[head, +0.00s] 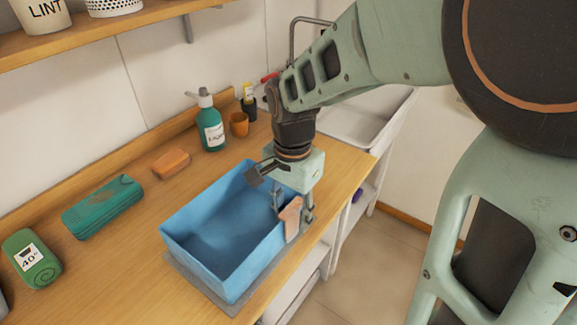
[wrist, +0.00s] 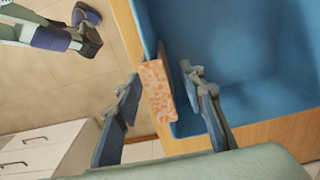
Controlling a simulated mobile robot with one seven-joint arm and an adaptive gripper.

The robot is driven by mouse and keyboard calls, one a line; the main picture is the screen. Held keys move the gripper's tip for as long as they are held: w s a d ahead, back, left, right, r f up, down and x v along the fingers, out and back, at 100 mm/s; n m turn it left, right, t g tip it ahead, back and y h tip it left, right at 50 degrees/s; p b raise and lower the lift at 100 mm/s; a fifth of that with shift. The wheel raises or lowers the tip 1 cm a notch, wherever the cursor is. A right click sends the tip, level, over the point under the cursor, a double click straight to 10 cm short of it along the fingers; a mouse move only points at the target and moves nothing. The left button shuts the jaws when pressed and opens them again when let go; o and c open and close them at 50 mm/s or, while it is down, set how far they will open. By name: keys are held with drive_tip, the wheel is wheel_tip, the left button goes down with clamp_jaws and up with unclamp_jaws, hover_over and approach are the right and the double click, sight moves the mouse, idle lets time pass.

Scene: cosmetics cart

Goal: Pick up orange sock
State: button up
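The orange sock (head: 291,217) is a pale, mottled orange strip at the right wall of the blue box (head: 188,252) in the head view. It also shows in the wrist view (wrist: 156,90), next to the box rim. My gripper (head: 294,204) points down over it with a finger on each side. The fingers are apart. Whether the sock lies over the rim or hangs outside it is unclear.
The box stands on a grey mat (head: 202,286) near the counter's front edge. Behind are a green soap bottle (head: 211,130), an orange cup (head: 239,124), an orange block (head: 171,162) and a teal case (head: 103,206). A sink (head: 362,122) lies to the right.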

clamp_jaws()
drive_tip(key=shift+r, duration=0.1)
